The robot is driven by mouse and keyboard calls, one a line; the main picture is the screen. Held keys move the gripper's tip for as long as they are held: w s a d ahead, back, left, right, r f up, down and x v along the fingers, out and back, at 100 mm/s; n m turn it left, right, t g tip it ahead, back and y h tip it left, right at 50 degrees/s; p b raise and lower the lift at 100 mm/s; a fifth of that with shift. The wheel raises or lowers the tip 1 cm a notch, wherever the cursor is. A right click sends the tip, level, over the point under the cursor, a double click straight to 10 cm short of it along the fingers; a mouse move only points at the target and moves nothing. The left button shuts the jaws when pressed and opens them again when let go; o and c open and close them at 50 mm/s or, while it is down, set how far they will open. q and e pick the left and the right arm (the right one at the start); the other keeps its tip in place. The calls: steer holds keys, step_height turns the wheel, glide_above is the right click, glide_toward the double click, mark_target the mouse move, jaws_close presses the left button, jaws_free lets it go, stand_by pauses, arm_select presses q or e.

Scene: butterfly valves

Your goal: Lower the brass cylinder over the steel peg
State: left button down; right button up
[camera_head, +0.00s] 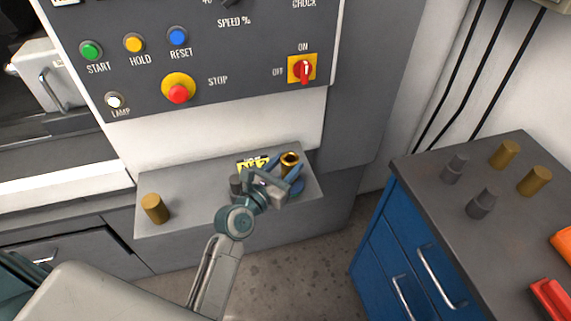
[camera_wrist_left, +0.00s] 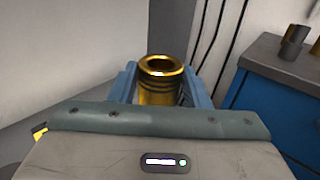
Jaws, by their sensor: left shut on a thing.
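The brass cylinder (camera_head: 289,160) is hollow, with an open top rim. My left gripper (camera_head: 284,169) is shut on it at the right part of the grey ledge (camera_head: 190,222). In the left wrist view the cylinder (camera_wrist_left: 159,90) stands between the two blue fingers, its opening facing up. A dark grey steel peg (camera_head: 236,184) shows just left of the gripper, partly behind my wrist. What lies directly under the held cylinder is hidden by the gripper. My right gripper is not in view.
Another brass cylinder (camera_head: 154,208) stands at the ledge's left. A yellow label (camera_head: 250,165) lies behind my gripper. The control panel with an emergency stop (camera_head: 178,90) rises behind. At right, a blue cabinet (camera_head: 400,250) carries brass and grey cylinders.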

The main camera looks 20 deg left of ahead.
arm_select(q)
steer(key=shift+f+b, duration=0.3)
steer(key=shift+f, duration=0.3)
steer(key=shift+f, duration=0.5)
stand_by(0.5)
steer(key=c, duration=0.7)
jaws_free()
steer(key=shift+f, duration=0.15)
steer(key=b+v, duration=0.1)
steer(key=v, duration=1)
steer(key=shift+b, duration=0.35)
